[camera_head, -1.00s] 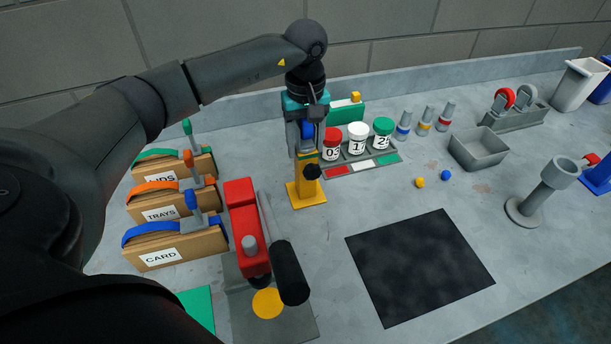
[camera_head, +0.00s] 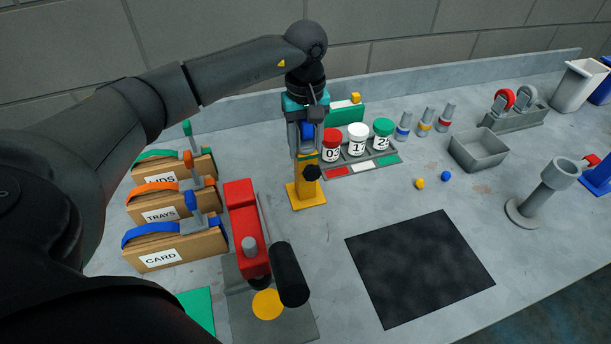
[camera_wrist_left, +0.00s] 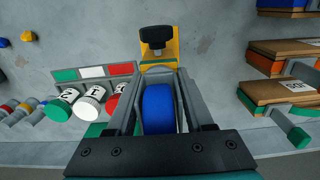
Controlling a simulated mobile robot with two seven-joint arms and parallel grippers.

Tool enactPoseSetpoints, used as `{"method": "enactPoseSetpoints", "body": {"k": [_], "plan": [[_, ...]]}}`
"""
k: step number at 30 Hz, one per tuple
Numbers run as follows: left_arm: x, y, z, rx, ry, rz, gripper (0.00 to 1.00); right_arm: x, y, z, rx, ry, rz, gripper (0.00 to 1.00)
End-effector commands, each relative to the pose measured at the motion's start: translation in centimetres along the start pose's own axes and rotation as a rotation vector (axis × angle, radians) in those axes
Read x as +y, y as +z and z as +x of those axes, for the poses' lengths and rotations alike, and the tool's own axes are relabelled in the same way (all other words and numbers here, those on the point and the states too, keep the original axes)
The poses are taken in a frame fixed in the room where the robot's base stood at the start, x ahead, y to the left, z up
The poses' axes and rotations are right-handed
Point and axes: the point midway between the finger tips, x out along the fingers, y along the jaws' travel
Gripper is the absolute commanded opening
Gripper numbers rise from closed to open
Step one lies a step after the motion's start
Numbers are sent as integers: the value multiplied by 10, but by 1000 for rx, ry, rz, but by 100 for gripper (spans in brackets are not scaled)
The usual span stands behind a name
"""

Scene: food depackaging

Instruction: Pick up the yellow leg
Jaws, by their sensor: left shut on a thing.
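The yellow leg (camera_head: 308,188) is an upright yellow post on a flat square foot, with a black knob (camera_head: 312,172) on its side. It stands on the bench and also shows in the left wrist view (camera_wrist_left: 174,49). My left gripper (camera_head: 306,152) is over it, pointing down, with its fingers shut on its upper part. A blue rounded piece (camera_wrist_left: 158,108) sits between the fingers in the left wrist view. The exact contact at the fingertips is partly hidden. My right gripper is not in view.
A red device (camera_head: 243,215) with a black cylinder stands in front of the leg. Labelled cardboard boxes (camera_head: 165,257) are at left. A rack (camera_head: 363,163) with several lidded jars is close on the right. A dark mat (camera_head: 420,267) lies clear at front right.

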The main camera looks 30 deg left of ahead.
Motion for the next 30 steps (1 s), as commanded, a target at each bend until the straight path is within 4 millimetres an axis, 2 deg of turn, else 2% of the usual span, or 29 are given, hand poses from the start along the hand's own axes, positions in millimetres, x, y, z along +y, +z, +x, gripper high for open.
{"method": "enactPoseSetpoints", "body": {"k": [8,14,20,27,30], "plan": [[1,-1,-5,3,5,-1,0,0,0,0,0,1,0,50],[2,-2,-24,5,7,0,0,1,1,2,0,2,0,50],[2,-2,-68,8,10,-1,0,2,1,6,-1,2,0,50],[2,-1,-139,6,9,1,0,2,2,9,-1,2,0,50],[1,-1,-162,5,6,-1,0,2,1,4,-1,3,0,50]]}}
